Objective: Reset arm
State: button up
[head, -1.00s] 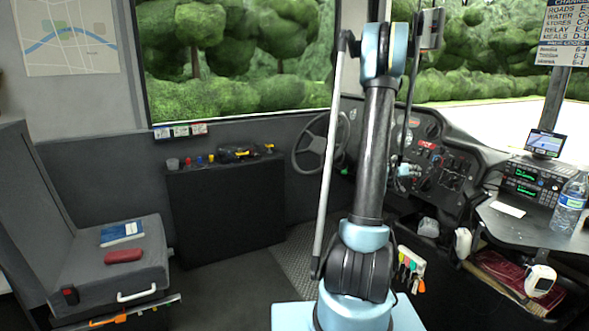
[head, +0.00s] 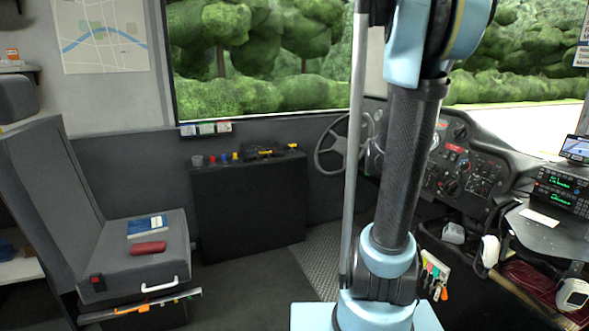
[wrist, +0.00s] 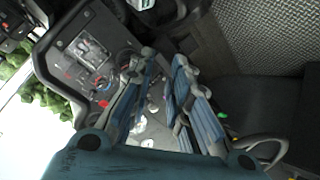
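My arm (head: 401,165) stands upright in the head view, a dark tube with light blue joints, and its top runs out of the frame. I cannot make out my gripper in the head view. In the wrist view my gripper (wrist: 164,60) shows two blue and grey fingers with a clear gap between the tips. Nothing is held between them. Beyond the fingers the dashboard panel (wrist: 84,50) lies at the left and dark floor at the upper right.
A steering wheel (head: 341,147) and dashboard (head: 476,175) stand beside and behind the arm. A seat (head: 110,260) at left bears a blue book (head: 147,227) and a red case (head: 148,248). A dark cabinet (head: 245,212) holds small items on top. Floor between seat and arm is clear.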

jog(key=s+a+f+n+g+y, duration=0.1)
jog(key=s+a+f+n+y, duration=0.1)
jog(key=s+a, duration=0.9)
jog(key=s+a+f+n+g+y, duration=0.2)
jog(key=s+a+f+y, duration=0.3)
jog(key=s+a, duration=0.6)
jog(key=shift+s+f+n+y, duration=0.25)
jog(key=shift+s+n+y, duration=0.15)
jog(key=shift+s+n, duration=0.2)
